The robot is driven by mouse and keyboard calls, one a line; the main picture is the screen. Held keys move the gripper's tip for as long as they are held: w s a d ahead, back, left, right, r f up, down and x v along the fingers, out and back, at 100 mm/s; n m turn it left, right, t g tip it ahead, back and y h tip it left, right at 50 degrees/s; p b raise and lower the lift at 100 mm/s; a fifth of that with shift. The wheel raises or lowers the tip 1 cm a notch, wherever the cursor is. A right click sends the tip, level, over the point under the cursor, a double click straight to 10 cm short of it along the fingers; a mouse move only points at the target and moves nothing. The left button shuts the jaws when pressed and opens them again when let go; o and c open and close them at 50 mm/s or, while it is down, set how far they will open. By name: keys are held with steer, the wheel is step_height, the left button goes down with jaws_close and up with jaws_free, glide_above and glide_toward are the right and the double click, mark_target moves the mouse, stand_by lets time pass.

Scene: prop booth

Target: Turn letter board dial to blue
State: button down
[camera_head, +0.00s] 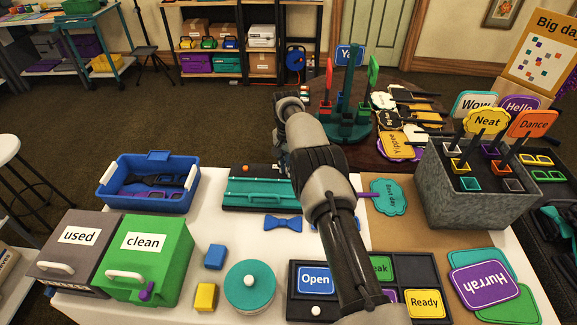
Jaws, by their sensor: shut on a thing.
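The teal board (257,187), which looks like the letter board, lies near the middle of the white table, with a small orange spot (247,168) at its far edge. My arm reaches over the table and bends down at its far end. My gripper (284,158) is low at the board's far right corner, mostly hidden behind my arm. It is shut on what seems to be the board's dial. The dial, its setting and any blue mark are hidden from this view.
A blue crate (116,191) stands left, near grey "used" (62,262) and green "clean" (150,255) boxes. A blue bow tie (283,223) and teal round box (249,283) lie in front. A sign stand (349,122) is behind; a grey planter (460,210) stands right.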

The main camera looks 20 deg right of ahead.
steer(key=c, duration=1.4)
jaws_free()
steer(key=shift+c, duration=0.2)
step_height(320, 180, up, 8)
steer(key=shift+w+a+f, duration=0.1)
steer(key=shift+f, duration=0.1)
